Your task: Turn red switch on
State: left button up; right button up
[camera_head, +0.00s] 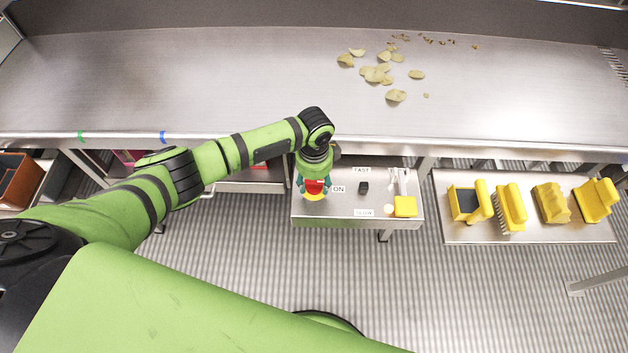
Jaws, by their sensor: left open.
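The red switch (314,187) sits on a yellow round base (314,197) at the left of a small metal control panel (345,210), beside an "ON" label. My left gripper (313,190) is directly over the red switch, pointing down, with its fingers open on either side of it. The gripper and wrist hide part of the switch, so I cannot tell its position or whether the fingers touch it. My right gripper is not in view.
A black knob (364,187) between "FAST" and "SLOW" labels and a yellow piece (405,206) are right on the panel. Chips (377,74) lie on the steel table (200,80) above. The striped floor is open in front.

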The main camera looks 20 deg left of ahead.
aim_at(314, 183)
pick_arm(q)
notch_tip(314, 183, up, 12)
dwell(0.4)
jog(key=shift+f, duration=0.15)
